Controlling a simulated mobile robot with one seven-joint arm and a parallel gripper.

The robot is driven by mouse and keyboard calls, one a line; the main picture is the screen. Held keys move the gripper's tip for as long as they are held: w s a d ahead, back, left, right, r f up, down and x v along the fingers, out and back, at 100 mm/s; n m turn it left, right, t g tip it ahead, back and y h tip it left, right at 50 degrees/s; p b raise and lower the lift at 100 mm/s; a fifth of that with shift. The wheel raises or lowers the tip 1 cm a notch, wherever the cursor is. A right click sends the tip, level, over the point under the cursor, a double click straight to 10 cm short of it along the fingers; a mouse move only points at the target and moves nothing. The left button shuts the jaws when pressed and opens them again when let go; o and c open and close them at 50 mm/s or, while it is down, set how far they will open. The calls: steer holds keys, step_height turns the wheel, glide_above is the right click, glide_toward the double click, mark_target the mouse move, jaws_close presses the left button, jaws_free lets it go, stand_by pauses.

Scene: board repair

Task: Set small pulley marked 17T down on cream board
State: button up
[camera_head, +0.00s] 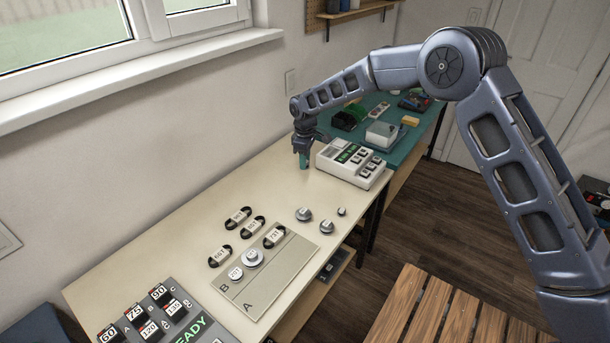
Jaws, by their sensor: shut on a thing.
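The cream board (279,279), marked A and B, lies flat near the table's front edge. My gripper (304,163) is pointed down at the far end of the table, well away from the board. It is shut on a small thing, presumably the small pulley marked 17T. The fingers hide it, and no marking is readable. Loose round grey parts (303,214), (327,226) and a smaller one (342,211) lie right of the board's far end.
Several black belts with white labels (238,217) lie behind and on the board's far edge. A white keyed device (349,164) stands just right of my gripper. A grey READY panel (165,318) fills the near left. The table between gripper and board is mostly clear.

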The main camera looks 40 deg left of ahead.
step_height(320, 180, up, 4)
steer(key=shift+r, duration=0.4)
steer(key=shift+s+r, duration=0.15)
steer(key=shift+s, duration=0.25)
steer(key=s+f, duration=0.2)
steer(key=s, duration=0.9)
glide_toward(259, 294)
steer(key=shift+f, duration=2.75)
steer(key=shift+f, duration=0.5)
